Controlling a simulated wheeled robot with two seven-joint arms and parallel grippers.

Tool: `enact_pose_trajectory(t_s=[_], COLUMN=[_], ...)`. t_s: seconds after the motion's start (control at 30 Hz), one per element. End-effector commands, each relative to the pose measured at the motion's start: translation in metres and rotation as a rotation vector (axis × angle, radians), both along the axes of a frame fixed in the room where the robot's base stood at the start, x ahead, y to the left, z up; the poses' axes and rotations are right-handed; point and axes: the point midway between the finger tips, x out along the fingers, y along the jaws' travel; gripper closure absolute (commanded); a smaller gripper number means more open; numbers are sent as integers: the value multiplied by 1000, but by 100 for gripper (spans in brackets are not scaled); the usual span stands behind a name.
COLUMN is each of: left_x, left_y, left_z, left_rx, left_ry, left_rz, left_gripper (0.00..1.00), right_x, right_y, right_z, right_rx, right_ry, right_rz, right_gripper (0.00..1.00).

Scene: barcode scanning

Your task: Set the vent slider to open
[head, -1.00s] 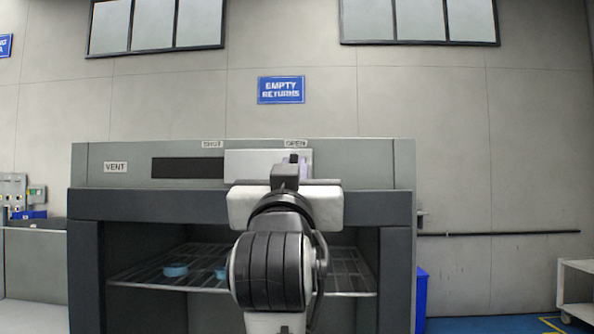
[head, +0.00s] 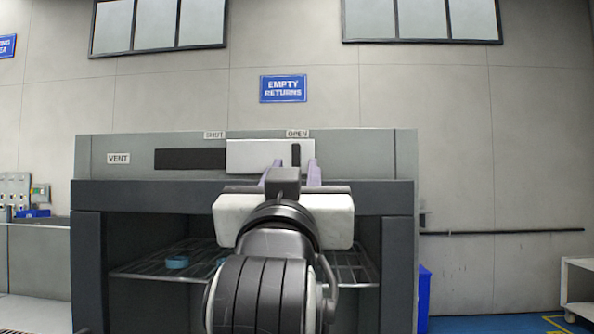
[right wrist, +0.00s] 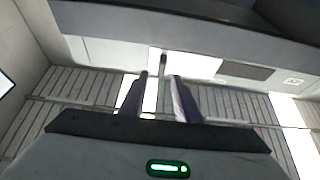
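The vent slider (head: 262,156) is a white plate in the upper front panel of a grey cabinet. It sits at the right end of its track, under the OPEN label (head: 297,134). Its dark upright handle (head: 296,154) also shows in the right wrist view (right wrist: 163,68). The dark bare slot (head: 190,159) lies left of the plate, towards the SHUT label (head: 214,135). My right gripper (head: 292,170) is in front of the panel, its two fingers apart and empty. In the right wrist view the handle stands beyond the gap between the fingertips (right wrist: 160,76). My left gripper is out of view.
Below the panel, a dark ledge (head: 140,195) juts above an open bay with a wire rack (head: 145,268) and blue round items (head: 178,262). My right arm hides part of the bay. A blue bin (head: 424,300) stands at the cabinet's right.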

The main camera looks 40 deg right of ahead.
Motion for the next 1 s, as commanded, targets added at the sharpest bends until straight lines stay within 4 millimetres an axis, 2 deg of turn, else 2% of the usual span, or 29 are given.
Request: enact_pose_trajectory(t_s=[0.13, 0.37, 0.87, 0.97, 1.0], left_x=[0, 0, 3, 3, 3], left_y=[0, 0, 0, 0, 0], left_z=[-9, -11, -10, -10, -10], left_rx=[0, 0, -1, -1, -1], left_ry=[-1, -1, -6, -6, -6], left_rz=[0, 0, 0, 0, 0], left_gripper=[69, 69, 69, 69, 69], right_x=[-16, -27, -26, -20, -11], right_y=[17, 27, 27, 28, 31], right_z=[-12, -16, -16, -21, -27], right_rx=[0, 1, 0, -10, -22], right_ry=[-1, 0, 0, 18, 37], right_rz=[4, -1, -1, 5, 13], right_gripper=[70, 70, 70, 70, 70])
